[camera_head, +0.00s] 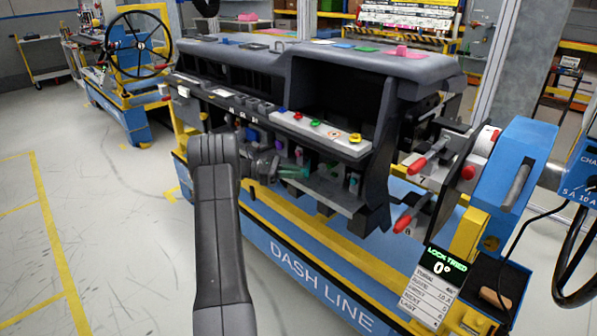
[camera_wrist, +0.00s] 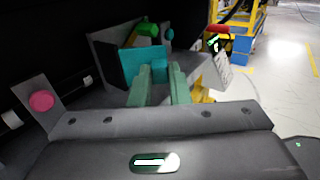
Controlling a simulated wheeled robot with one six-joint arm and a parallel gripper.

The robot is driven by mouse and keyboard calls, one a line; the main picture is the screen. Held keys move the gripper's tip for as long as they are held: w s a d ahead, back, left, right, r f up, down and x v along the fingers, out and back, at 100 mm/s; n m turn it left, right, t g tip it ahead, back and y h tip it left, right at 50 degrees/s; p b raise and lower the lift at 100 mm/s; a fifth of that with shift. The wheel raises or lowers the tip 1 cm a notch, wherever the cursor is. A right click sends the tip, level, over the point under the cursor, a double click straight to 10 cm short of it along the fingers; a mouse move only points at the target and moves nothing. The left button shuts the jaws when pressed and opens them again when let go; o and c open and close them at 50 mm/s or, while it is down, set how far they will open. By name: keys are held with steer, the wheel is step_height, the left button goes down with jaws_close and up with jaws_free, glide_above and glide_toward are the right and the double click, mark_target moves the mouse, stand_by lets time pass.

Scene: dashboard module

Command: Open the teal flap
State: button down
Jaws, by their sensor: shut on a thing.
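The teal flap (camera_wrist: 145,62) shows in the wrist view as a flat teal panel straight ahead, beside a dark opening. My gripper (camera_wrist: 161,72) has its two green fingers at the flap, shut on its near part. In the head view my gripper (camera_head: 303,172) reaches into the lower open bay of the dashboard module (camera_head: 330,205), below the row of coloured buttons. There I cannot make out the flap clearly; my arm and the module's edges hide part of the bay.
A pink round knob (camera_wrist: 41,101) is at the left in the wrist view, and a green piece (camera_wrist: 147,29) is beyond the flap. In the head view, red-handled clamps (camera_head: 418,166) stand at the module's right end. The floor at the left is open.

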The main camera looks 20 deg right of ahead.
steer(key=shift+w+m+g+y, duration=0.3)
steer(key=shift+m+g+y, duration=0.35)
steer(key=shift+g, duration=0.25)
steer(key=shift+a+p, duration=0.1)
steer(key=shift+p, duration=0.2)
steer(key=c, duration=1.4)
jaws_free()
steer(key=shift+o, duration=0.2)
steer(key=shift+r, duration=0.1)
